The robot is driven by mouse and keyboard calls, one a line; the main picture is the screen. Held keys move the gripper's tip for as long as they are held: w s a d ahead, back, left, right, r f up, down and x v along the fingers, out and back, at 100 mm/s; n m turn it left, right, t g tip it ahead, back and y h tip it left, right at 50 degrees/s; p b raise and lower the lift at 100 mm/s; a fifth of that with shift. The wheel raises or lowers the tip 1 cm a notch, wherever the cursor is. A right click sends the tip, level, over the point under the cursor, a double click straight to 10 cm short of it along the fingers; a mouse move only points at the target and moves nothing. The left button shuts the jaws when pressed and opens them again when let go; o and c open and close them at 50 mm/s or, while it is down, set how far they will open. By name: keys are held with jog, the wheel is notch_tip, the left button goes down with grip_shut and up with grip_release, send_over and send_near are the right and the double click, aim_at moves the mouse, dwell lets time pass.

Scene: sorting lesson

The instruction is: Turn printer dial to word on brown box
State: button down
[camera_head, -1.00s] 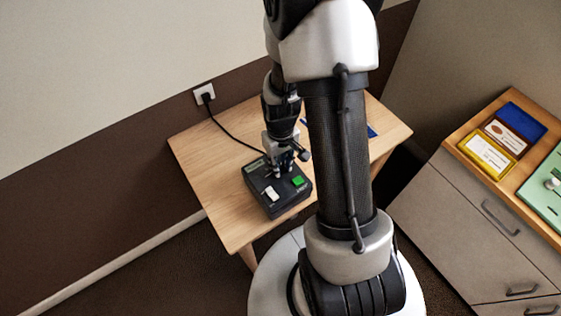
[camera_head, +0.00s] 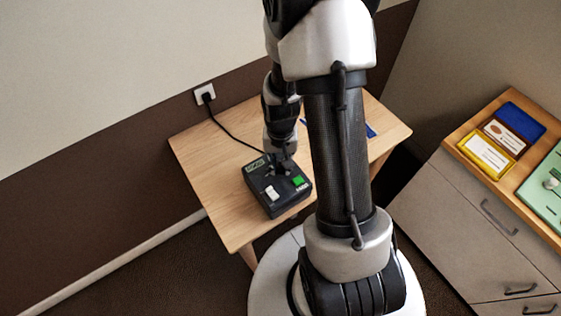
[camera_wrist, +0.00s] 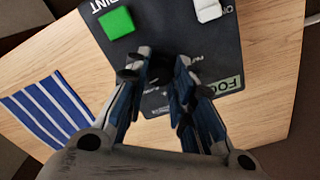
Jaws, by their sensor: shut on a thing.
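The printer (camera_head: 268,204) is a black box on the wooden table, with a green button (camera_head: 298,181) and a white switch (camera_head: 271,193). Its dark dial (camera_wrist: 160,74) shows in the wrist view, mostly hidden between the fingertips. My gripper (camera_head: 279,171) points down over the printer's far part and is shut on the dial. Small words around the dial are partly covered by the fingers; a pale green display (camera_wrist: 229,86) reads "FOC…", cut by a finger. A small dark brown box (camera_head: 516,134) with a white label lies on the right cabinet; its word is too small to read.
A yellow box (camera_head: 466,161), a blue box (camera_head: 524,115) and a green device (camera_head: 545,190) are also on the cabinet. A blue-and-white striped item (camera_wrist: 50,108) lies on the table beside the printer. A black cord (camera_head: 232,136) runs to the wall socket.

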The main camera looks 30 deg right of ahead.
dwell(0.3)
jog(key=c, duration=1.3)
grip_release()
jog(key=shift+c, duration=0.2)
notch_tip(320, 180, up, 12)
notch_tip(320, 180, up, 12)
jog(key=n+t, duration=0.2)
jog(key=n, duration=0.1)
send_over(280, 165)
jog(key=s+a, duration=0.5)
jog(key=a, duration=0.1)
jog(key=s+a+r+n+t, duration=0.2)
jog(key=s+a+r+n, duration=0.1)
jog(key=s, duration=0.5)
notch_tip(280, 165, up, 3)
jog(key=shift+s+a+f+n+t, duration=0.2)
jog(key=shift+s+a+n+t, duration=0.15)
jog(key=shift+a, duration=0.5)
